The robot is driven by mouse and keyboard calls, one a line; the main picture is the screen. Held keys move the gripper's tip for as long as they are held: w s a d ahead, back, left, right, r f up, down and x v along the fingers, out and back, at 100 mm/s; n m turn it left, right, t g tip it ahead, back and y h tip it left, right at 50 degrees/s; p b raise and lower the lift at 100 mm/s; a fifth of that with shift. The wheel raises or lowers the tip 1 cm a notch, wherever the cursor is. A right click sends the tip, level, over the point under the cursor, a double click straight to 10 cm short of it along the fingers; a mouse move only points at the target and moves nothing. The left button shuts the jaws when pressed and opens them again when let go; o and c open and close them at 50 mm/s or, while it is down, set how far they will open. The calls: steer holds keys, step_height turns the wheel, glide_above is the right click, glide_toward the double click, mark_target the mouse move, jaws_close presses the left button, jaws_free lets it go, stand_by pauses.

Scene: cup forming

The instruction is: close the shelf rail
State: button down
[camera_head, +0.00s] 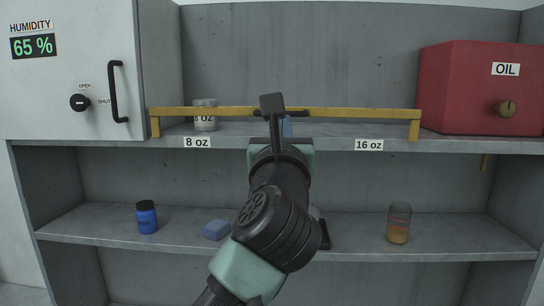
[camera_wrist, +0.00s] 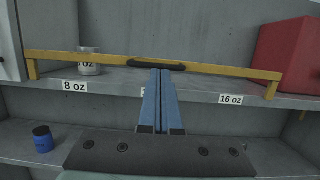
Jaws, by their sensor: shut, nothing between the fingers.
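The shelf rail is a yellow bar (camera_head: 350,112) with a short leg at each end, lying across the front of the upper shelf. It also spans the wrist view (camera_wrist: 220,69). Its black handle (camera_wrist: 155,64) sits mid-bar; in the head view my arm hides part of it. My gripper (camera_wrist: 160,72) is shut and empty, its two blue fingers together and their tips at the handle's lower edge. I cannot tell whether they touch it. In the head view my wrist hides most of the fingers.
A cup (camera_head: 205,116) stands behind the rail at left, above the 8 oz label. A red OIL box (camera_head: 480,90) is at right, a white cabinet (camera_head: 70,80) at left. The lower shelf holds a blue jar (camera_head: 147,217), a blue block (camera_head: 216,229) and an amber jar (camera_head: 398,224).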

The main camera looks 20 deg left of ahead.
steer(key=b+v, duration=0.4)
steer(key=v, duration=0.5)
steer(key=s+d+r+n+t+h, duration=0.45)
steer(key=d+r+n+h, duration=0.2)
steer(key=d+n, duration=0.55)
steer(key=s+n+t, duration=0.1)
steer(key=s+n, duration=0.3)
steer(key=n, duration=0.6)
steer(key=s+d+n+t, duration=0.1)
steer(key=s+n, duration=0.3)
steer(key=n, duration=0.6)
steer(key=shift+s+d+n+t, duration=0.2)
steer(key=shift+s+n+t, duration=0.1)
steer(key=shift+s+t, duration=0.15)
steer(key=shift+w+f, duration=0.1)
